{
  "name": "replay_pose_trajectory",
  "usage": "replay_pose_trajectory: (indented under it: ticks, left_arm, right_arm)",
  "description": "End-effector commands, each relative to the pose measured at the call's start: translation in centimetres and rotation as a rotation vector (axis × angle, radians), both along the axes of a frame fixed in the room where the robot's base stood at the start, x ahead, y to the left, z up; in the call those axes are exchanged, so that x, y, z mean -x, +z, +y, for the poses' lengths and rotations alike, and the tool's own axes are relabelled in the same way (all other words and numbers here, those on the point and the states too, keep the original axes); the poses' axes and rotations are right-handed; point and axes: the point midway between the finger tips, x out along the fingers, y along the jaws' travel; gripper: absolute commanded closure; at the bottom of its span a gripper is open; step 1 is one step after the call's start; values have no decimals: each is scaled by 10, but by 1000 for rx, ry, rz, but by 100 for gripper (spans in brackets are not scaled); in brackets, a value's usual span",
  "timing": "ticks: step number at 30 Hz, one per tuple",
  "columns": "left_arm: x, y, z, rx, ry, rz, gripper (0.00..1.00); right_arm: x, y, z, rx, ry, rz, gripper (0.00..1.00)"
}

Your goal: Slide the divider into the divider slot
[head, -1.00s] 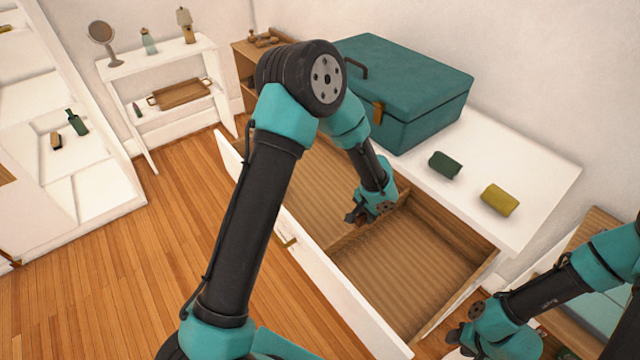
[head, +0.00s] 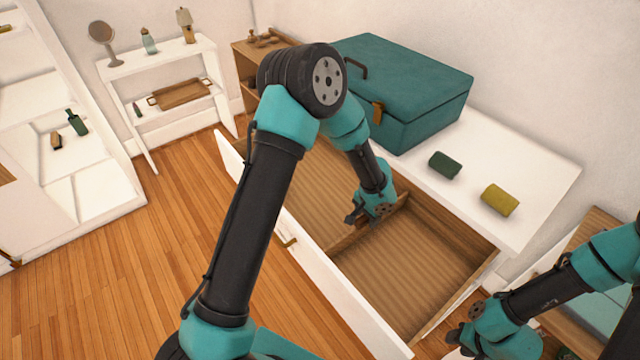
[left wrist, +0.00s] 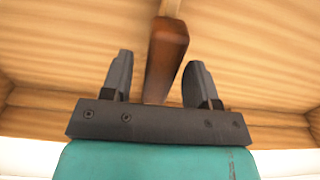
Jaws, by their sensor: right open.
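The brown wooden divider (head: 347,238) stands across the open drawer (head: 328,302), between its left and right compartments. In the left wrist view the divider (left wrist: 165,55) shows end-on between my finger pads, with a gap on each side. My left gripper (head: 362,216) is open around the divider's upper part, inside the drawer. The slot itself is hidden by the divider and gripper, so I cannot tell how deep the divider sits. My right gripper (head: 456,342) is open and empty, low at the right, outside the drawer.
A teal case (head: 405,90), a dark green roll (head: 445,165) and a yellow roll (head: 500,200) sit on the white top (head: 540,170) behind the drawer. Both drawer compartments look empty. A white shelf (head: 160,65) stands at the back left.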

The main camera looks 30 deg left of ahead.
Motion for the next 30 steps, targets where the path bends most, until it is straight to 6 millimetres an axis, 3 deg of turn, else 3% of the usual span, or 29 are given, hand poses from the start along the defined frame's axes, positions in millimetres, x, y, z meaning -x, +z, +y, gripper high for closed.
replay_pose_trajectory:
  ticks: [14,20,30]
  left_arm:
    - [-1,10,0,-1,0,-2,41]
    - [-1,39,0,0,1,-4,41]
    - [-1,105,0,0,1,-5,41]
  right_arm:
    - [0,0,0,0,0,0,57]
    - [0,0,0,0,0,0,57]
    - [0,0,0,0,0,0,57]
